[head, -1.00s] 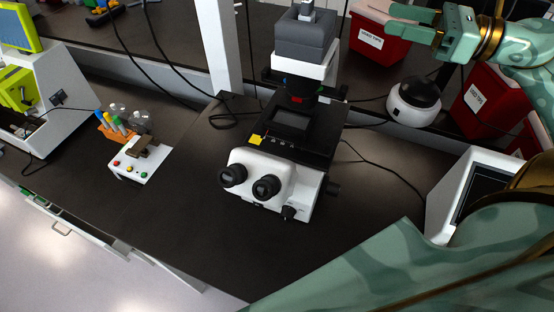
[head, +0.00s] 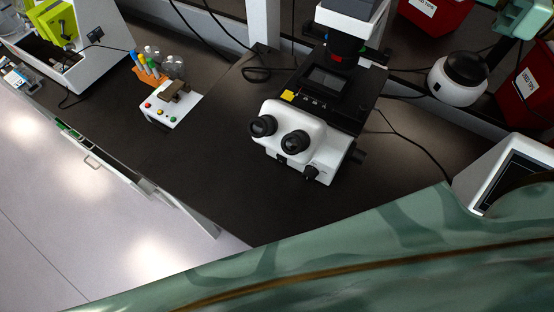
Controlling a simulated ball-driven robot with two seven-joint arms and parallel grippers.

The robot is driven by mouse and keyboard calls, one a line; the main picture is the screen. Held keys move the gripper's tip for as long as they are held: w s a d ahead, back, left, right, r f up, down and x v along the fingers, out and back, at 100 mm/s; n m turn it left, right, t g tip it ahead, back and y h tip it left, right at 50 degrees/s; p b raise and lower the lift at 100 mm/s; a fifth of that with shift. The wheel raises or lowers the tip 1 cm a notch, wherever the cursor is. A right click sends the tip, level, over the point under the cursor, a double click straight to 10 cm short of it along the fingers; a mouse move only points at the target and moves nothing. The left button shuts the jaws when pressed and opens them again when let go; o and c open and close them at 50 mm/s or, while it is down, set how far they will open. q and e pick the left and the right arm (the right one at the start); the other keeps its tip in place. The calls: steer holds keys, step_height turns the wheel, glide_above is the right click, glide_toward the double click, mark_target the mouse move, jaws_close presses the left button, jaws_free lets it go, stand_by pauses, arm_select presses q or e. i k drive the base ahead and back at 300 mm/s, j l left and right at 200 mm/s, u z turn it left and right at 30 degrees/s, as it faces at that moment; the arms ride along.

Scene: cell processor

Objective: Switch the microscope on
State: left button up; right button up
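The microscope (head: 292,138) stands on the dark bench in the upper middle of the head view. It has a white body, two black eyepieces, a dark stage and a yellow label. A small black knob (head: 311,173) is on its front right corner. I cannot make out a power switch or whether the microscope is on. Part of my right gripper (head: 522,16) shows at the top right edge, beyond the microscope and apart from it. Its fingertips are cut off or unclear. My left gripper is not in view.
A white round device with a black top (head: 459,78) and red bins (head: 530,88) stand right of the microscope. A white screen unit (head: 490,170) is nearer. A small white button box (head: 172,108) and tubes stand left. Cables lie behind. My green arm covers the lower right.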

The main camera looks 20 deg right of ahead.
mark_target(281, 159)
steer(key=k+j, duration=0.2)
steer(key=j, duration=0.2)
steer(key=k+j, duration=0.45)
steer(key=j, duration=0.3)
steer(key=k+j, duration=0.2)
steer(key=j, duration=0.15)
steer(key=k+j, duration=0.25)
steer(key=j, duration=0.15)
steer(key=k+j, duration=0.2)
steer(key=j, duration=0.15)
